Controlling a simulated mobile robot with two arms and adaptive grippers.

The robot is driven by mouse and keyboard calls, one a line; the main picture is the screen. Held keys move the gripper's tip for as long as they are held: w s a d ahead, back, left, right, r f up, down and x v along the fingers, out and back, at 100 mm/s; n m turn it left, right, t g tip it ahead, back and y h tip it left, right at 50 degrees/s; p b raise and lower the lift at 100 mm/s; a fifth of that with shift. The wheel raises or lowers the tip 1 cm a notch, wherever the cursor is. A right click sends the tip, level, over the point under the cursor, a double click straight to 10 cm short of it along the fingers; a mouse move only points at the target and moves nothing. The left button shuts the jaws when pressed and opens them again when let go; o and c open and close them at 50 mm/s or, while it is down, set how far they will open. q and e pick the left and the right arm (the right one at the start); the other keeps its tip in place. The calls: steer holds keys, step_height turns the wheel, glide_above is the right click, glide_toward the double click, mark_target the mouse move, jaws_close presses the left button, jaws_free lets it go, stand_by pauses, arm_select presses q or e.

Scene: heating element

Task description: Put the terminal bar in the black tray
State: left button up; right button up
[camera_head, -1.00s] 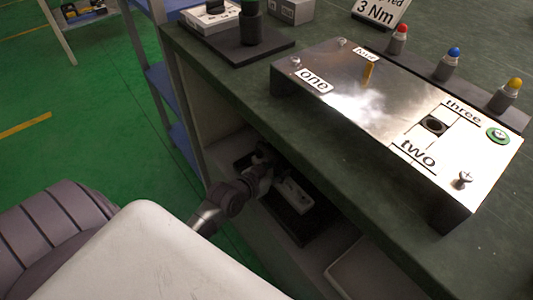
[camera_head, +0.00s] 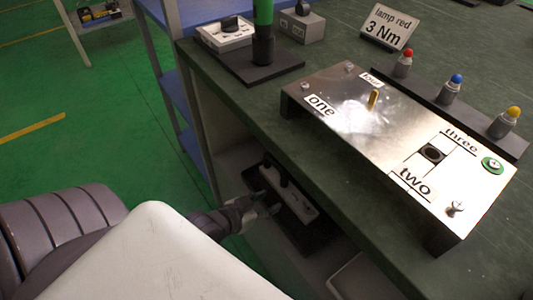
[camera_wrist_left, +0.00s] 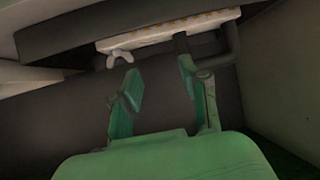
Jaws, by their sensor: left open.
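The terminal bar is a long white bar (camera_head: 296,196) with dark knobs. It lies in the black tray (camera_head: 309,240) on the shelf under the bench. In the left wrist view the white bar (camera_wrist_left: 165,33) with orange marks runs across the top, with a pale wing nut (camera_wrist_left: 120,57) beside its lower edge. The dark tray rim (camera_wrist_left: 60,42) shows near it. My left gripper (camera_head: 269,208) is beside the bar's left side. In the left wrist view my left gripper (camera_wrist_left: 157,75) is open with nothing between its green fingers. My right gripper is not in view.
The green bench top (camera_head: 230,90) is above the shelf and carries a metal test plate (camera_head: 350,125), lamps and a sign (camera_head: 389,28). A light tray (camera_head: 355,278) is right of the black tray. Blue shelving (camera_head: 172,75) stands left.

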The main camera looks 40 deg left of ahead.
arm_select(q)
steer(key=s+d+r+g+y, duration=0.1)
steer(key=s+d+r+g, duration=0.2)
steer(key=s+d+g, duration=0.1)
steer(key=s+d, duration=0.1)
steer(key=d, duration=0.1)
steer(key=shift+s+d+r, duration=0.3)
steer(key=shift+s+r, duration=0.05)
steer(key=shift+s, duration=0.05)
steer(key=shift+g, duration=0.3)
